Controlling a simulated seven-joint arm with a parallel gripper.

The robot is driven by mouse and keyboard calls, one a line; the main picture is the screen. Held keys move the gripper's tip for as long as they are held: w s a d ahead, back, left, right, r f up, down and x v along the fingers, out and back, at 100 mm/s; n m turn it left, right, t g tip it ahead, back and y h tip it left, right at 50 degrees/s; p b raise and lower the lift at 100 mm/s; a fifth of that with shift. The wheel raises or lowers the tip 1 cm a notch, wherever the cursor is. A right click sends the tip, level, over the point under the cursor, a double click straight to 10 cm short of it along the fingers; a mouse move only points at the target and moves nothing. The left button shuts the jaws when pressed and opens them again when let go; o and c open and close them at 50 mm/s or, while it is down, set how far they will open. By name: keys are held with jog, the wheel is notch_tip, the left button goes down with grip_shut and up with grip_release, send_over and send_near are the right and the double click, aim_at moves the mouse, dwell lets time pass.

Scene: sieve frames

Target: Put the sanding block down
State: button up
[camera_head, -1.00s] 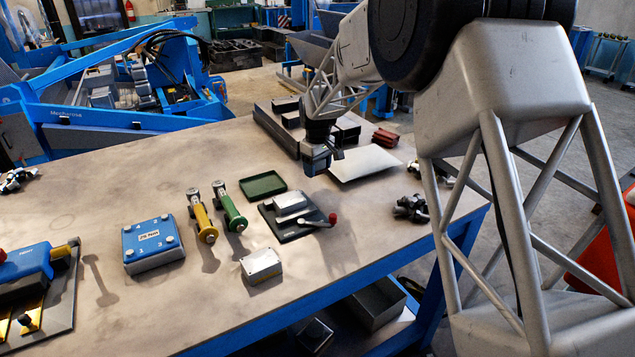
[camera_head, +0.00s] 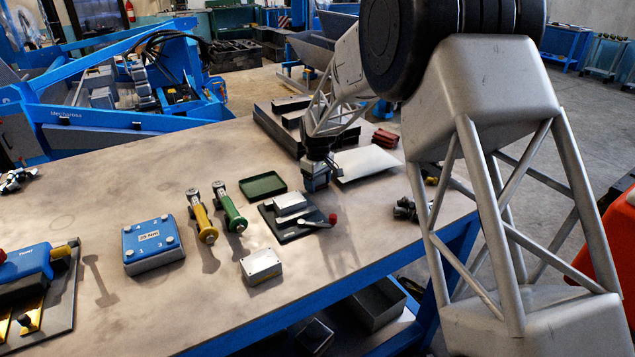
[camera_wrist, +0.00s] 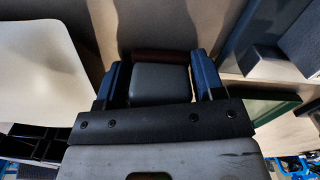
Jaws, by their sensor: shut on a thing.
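My gripper (camera_head: 317,184) is low over the bench (camera_head: 345,225), between the green tray and the white sheet. In the wrist view its two blue fingers (camera_wrist: 157,78) are shut on the sanding block (camera_wrist: 160,88), a dark grey block with a red-brown strip along its far edge. In the head view the block is mostly hidden by my gripper. I cannot tell whether its underside touches the bench.
The green tray (camera_head: 263,186) and a dark plate with a red-knobbed lever (camera_head: 300,234) are close to my gripper's left and front. A white sheet (camera_head: 365,165) lies to its right. Red pieces (camera_head: 386,138) lie behind the sheet. Bare bench lies in front of the sheet.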

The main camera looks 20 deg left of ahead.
jog(key=shift+f, duration=0.15)
jog(key=o, duration=0.7)
jog(key=shift+r, duration=0.2)
notch_tip(320, 180, up, 12)
jog(key=shift+f, duration=0.1)
dwell(0.4)
jog(key=shift+d, duration=0.1)
dwell(0.7)
